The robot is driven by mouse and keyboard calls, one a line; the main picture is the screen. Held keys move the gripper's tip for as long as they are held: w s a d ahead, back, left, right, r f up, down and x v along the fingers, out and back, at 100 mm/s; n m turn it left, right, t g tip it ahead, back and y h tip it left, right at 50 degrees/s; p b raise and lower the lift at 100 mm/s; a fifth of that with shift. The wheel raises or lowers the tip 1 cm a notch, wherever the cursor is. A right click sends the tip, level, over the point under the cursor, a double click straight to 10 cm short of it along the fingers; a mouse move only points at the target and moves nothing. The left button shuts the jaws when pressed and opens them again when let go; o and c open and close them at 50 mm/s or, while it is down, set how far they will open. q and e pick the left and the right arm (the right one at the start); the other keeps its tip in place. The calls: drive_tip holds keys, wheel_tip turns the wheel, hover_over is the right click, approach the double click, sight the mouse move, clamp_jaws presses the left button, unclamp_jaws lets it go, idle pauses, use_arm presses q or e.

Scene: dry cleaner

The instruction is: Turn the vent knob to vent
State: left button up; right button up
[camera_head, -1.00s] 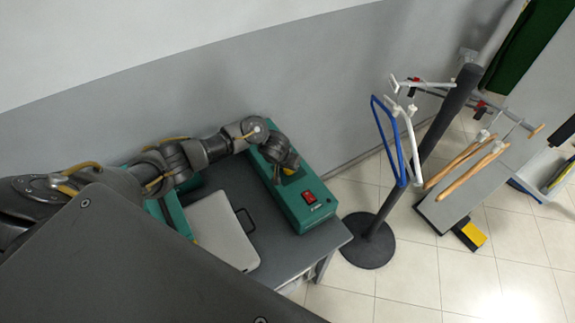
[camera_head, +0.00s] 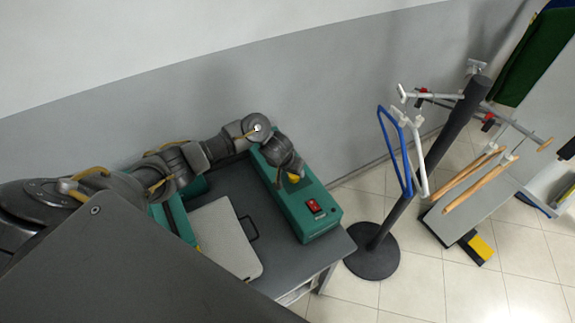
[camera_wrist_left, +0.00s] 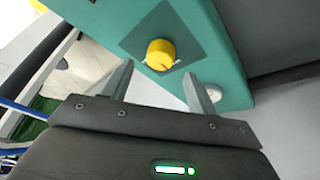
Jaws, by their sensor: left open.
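The vent knob (camera_wrist_left: 161,54) is a round yellow knob on a dark grey plate on the green machine box (camera_wrist_left: 106,22). In the left wrist view it lies just beyond and between the two fingers of my left gripper (camera_wrist_left: 158,85), which is open and empty. No contact with the knob shows. In the head view my left gripper (camera_head: 290,170) is over the top of the green box (camera_head: 323,232), and a bit of the yellow knob (camera_head: 293,178) shows beside it. Any marking for vent is too small to read. My right gripper is out of view.
A red switch (camera_head: 314,206) sits on the green box's near end. A light grey board with a handle (camera_head: 222,238) lies beside it on the grey table (camera_head: 300,262). A dark stand (camera_head: 374,262) with hangers (camera_head: 400,160) stands right of the table. The wall is close behind.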

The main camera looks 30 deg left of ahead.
use_arm(q)
drive_tip(key=v, duration=0.6)
drive_tip(key=shift+r, duration=0.35)
drive_tip(key=shift+s, duration=0.15)
